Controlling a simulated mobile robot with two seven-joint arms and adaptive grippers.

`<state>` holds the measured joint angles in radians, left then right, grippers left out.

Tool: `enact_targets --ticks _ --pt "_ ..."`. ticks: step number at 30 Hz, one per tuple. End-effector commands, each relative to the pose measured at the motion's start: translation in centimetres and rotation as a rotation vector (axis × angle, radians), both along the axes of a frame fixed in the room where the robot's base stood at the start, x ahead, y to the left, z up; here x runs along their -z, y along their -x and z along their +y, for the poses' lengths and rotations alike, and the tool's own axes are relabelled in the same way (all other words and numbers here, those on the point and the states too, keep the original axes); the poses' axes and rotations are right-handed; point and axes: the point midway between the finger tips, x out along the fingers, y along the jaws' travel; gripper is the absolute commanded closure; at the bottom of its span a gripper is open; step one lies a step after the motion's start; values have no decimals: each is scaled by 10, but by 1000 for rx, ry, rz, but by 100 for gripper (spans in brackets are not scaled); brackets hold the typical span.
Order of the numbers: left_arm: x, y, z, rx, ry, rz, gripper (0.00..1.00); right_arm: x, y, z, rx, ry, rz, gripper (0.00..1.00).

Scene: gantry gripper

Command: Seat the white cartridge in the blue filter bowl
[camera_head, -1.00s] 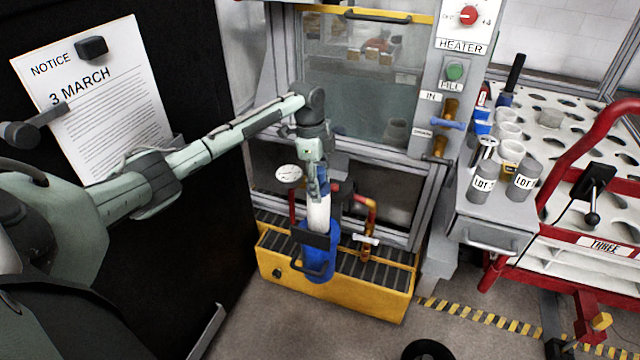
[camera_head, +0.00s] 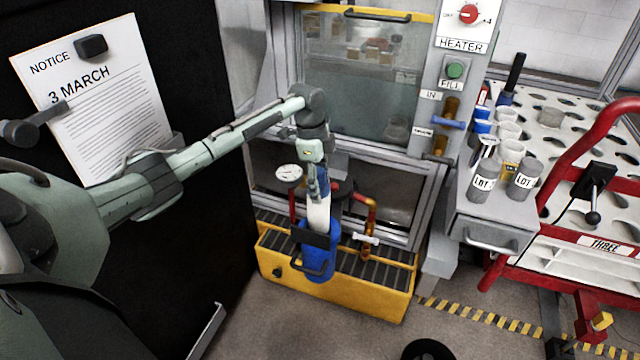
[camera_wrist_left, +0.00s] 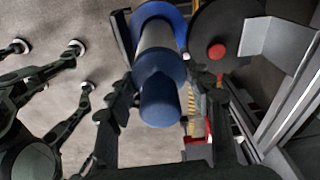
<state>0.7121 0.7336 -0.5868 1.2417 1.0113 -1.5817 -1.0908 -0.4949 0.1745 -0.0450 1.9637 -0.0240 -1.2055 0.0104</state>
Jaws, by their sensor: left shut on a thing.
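The white cartridge (camera_head: 318,214) stands roughly upright, its lower end inside the mouth of the blue filter bowl (camera_head: 319,266). My left gripper (camera_head: 318,190) comes down from above and is shut on the cartridge's upper end. In the left wrist view the cartridge (camera_wrist_left: 158,42) has a blue end cap between my left fingers (camera_wrist_left: 160,105), and the blue bowl's rim (camera_wrist_left: 178,15) surrounds its far end. How deep the cartridge sits is hidden by the bowl wall. My right gripper is out of view.
The bowl stands at the yellow grated trough (camera_head: 345,295). Red pipes with a valve (camera_head: 366,238) and a gauge (camera_head: 288,176) are close by. A grey shelf (camera_head: 490,232) with lot-marked canisters and cups is at right.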

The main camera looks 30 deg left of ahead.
Motion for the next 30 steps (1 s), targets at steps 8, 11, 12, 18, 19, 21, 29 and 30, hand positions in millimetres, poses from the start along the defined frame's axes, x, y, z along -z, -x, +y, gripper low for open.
enact_targets --ticks 8,11,12,18,19,21,29,30 --pt "7 0 0 0 0 0 74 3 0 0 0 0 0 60" --pt "10 0 0 1 1 -1 74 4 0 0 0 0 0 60" --pt "11 0 0 1 1 -1 74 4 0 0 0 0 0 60" --pt "16 -1 0 1 1 -1 74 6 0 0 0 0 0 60" --pt "16 -1 0 1 1 -1 74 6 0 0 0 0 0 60" --pt "18 0 0 1 1 -1 74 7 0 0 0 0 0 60" --pt "25 0 -1 1 1 -1 74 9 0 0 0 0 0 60" --pt "26 0 0 1 1 -1 74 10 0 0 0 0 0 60"
